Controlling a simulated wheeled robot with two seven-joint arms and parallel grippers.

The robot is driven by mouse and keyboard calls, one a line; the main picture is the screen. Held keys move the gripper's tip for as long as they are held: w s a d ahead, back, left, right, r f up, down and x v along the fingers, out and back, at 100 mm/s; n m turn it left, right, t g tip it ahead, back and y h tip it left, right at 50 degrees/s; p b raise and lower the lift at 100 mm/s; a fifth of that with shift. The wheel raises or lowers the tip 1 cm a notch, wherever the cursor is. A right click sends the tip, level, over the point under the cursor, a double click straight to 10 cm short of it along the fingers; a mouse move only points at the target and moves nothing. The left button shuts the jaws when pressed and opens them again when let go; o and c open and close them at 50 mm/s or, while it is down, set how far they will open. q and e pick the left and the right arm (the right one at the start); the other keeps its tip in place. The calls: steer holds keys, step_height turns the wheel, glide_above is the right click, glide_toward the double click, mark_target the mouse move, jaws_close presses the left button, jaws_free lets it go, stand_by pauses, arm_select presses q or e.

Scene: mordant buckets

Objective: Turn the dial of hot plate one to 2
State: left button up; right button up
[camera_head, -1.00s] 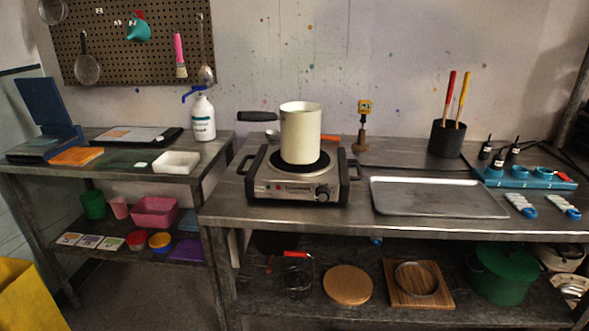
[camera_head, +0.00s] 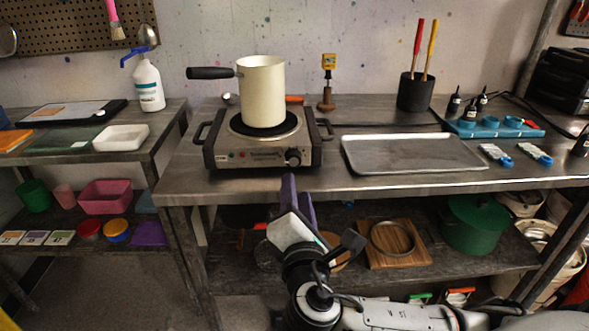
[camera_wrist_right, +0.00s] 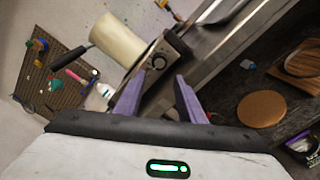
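The hot plate (camera_head: 222,160) stands on the metal table with a cream pot (camera_head: 262,92) with a black handle on its burner. Its black dial (camera_head: 293,156) is at the right of the front panel. The dial's marks are too small to read. In the right wrist view the dial (camera_wrist_right: 158,61) appears beyond the fingertips, about between them. My right gripper (camera_head: 289,184) is in front of and below the dial, apart from it. Its purple fingers (camera_wrist_right: 159,82) are spread with nothing between them. My left gripper is not in view.
A metal tray (camera_head: 410,168) lies right of the hot plate. A black holder (camera_head: 416,92) with red and yellow handles and a blue rack (camera_head: 490,128) stand behind it. The lower shelf holds a green pot (camera_head: 474,226) and a wooden board (camera_head: 393,257). Floor in front is clear.

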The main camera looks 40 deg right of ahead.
mark_target(294, 162)
steer(key=x, duration=0.9)
steer(key=shift+d+r, duration=0.15)
steer(key=shift+d, duration=0.05)
steer(key=shift+w+d, duration=0.25)
steer(key=shift+w, duration=0.2)
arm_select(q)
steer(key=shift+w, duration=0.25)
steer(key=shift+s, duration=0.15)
arm_select(e)
steer(key=c, duration=0.8)
